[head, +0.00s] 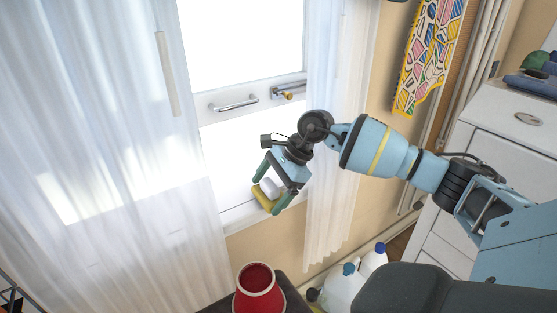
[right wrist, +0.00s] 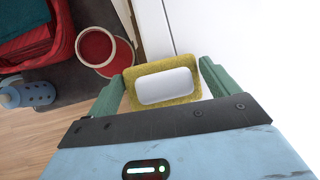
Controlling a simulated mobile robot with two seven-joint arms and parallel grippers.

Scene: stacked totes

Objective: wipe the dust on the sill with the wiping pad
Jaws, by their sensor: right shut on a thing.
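The wiping pad, yellow with a white block on its back, shows at the window in the head view (head: 264,199) and in the right wrist view (right wrist: 163,68). My right gripper (head: 269,192) is shut on it, with a green finger at each side. The pad is over or on the white sill (head: 240,214); I cannot tell whether it touches. The sill also shows as a white surface in the right wrist view (right wrist: 230,30). I can make out no dust on it. My left gripper is not in view.
White curtains hang left (head: 110,150) and right (head: 330,190) of the sill. Window handles (head: 233,104) are behind it. White bottles (head: 345,283) are on the floor and a white dresser (head: 500,130) is at right.

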